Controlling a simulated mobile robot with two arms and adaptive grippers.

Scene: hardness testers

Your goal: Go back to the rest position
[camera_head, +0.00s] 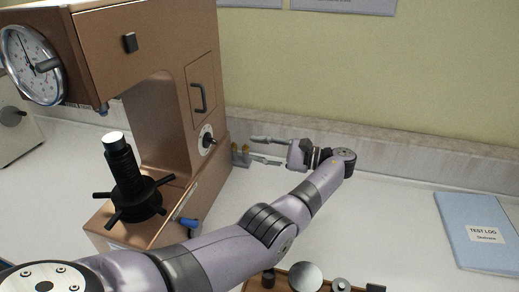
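My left arm comes in from the lower left and reaches across the bench in front of the hardness tester's right side. My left gripper (262,149) is near the back wall, to the right of the copper-coloured hardness tester (160,110). Its two fingers point left toward the tester and stand apart, with nothing seen between them. My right gripper is not in view.
The tester has a round dial (33,65) and a black spindle with a handwheel (127,195). A wooden tray (256,283) with metal samples lies at the bottom, partly cut off. A blue test log (478,232) lies at right. The white bench between is clear.

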